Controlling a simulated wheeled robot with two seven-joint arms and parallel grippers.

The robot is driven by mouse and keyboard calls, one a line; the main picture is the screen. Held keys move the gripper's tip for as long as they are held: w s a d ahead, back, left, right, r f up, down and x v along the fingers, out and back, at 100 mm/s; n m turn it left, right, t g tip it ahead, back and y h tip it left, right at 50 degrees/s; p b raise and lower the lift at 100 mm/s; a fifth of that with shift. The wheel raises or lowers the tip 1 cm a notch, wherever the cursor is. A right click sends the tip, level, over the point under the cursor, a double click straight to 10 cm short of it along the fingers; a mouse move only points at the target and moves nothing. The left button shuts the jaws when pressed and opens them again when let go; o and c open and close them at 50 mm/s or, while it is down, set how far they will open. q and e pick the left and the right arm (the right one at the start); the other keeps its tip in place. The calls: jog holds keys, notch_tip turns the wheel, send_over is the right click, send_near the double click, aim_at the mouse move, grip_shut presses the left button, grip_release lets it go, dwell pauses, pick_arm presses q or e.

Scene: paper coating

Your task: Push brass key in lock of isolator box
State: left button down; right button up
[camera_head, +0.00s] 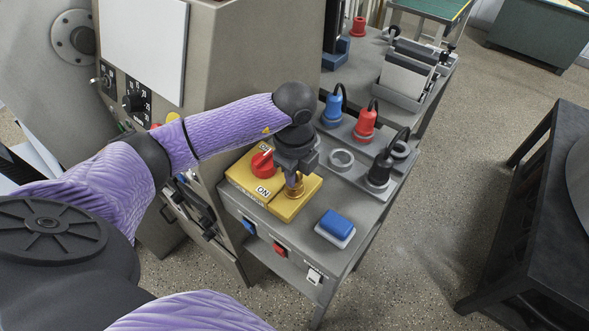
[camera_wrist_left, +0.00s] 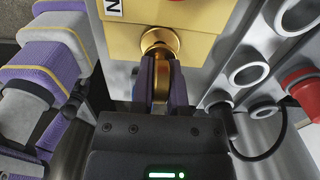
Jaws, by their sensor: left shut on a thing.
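The yellow isolator box (camera_head: 285,208) sits on the grey bench top, with a red rotary switch (camera_head: 262,164) at its upper left and an "ON" label beside it. The brass key (camera_head: 295,188) is at the box's right part. My left gripper (camera_head: 294,178) is above the box, its fingers shut on the key. In the left wrist view the gripper (camera_wrist_left: 160,85) holds the brass key (camera_wrist_left: 160,75) against the round brass lock (camera_wrist_left: 159,42) on the yellow face (camera_wrist_left: 185,47). How deep the key sits cannot be told. My right gripper is not in view.
Blue (camera_head: 333,107), red (camera_head: 366,120) and black (camera_head: 380,168) plugs stand in a grey socket panel right of the box. A blue block (camera_head: 337,225) lies near the bench's front right. A grey machine cabinet (camera_head: 235,60) rises behind and left.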

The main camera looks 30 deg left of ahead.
pick_arm(q)
jog(key=shift+f+b, duration=0.45)
jog(key=shift+f, duration=0.4)
jog(key=c, duration=0.5)
grip_release()
jog(key=shift+c, duration=0.2)
jog(key=shift+r, duration=0.1)
notch_tip(320, 180, up, 10)
jog(key=p, duration=0.2)
jog(key=shift+p, duration=0.4)
